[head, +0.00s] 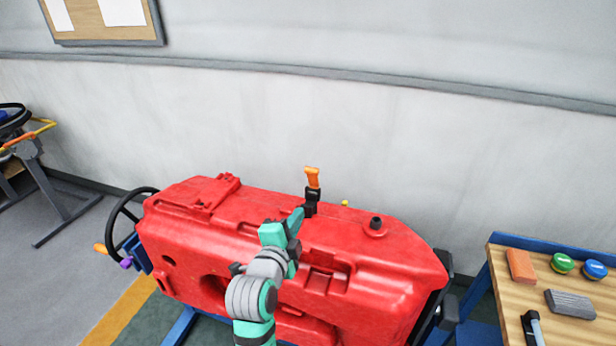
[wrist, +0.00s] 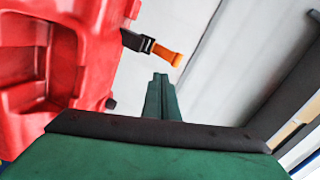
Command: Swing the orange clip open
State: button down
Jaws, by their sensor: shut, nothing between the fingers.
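The orange clip (head: 312,177) stands up from a black mount (head: 311,198) at the back top edge of the red tank (head: 190,225). In the wrist view the orange clip (wrist: 168,55) sticks out sideways from its black base (wrist: 136,42), past the tank's edge. My gripper (head: 298,214) is over the tank top, just left of and below the black mount in the head view. In the wrist view its fingers (wrist: 160,78) are together and empty, close to the clip's end. I cannot tell whether they touch it.
A black cap (head: 376,222) and a small yellow knob (head: 345,203) are right of the clip. A wooden table (head: 508,297) with a brick, pucks and tools stands at right. A black steering wheel (head: 118,212) is at left. The wall (head: 400,130) rises behind the tank.

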aim_at(311, 172)
notch_tip(311, 172, up, 5)
jog(key=w+a+m, duration=0.2)
jog(key=m, duration=0.1)
jog(key=shift+g, duration=0.3)
jog(key=x, duration=0.9)
jog(key=d+x, duration=0.1)
jog(key=x, duration=0.3)
jog(key=shift+w+d+r, duration=0.1)
jog(key=shift+r, duration=0.05)
jog(key=shift+w+r, duration=0.1)
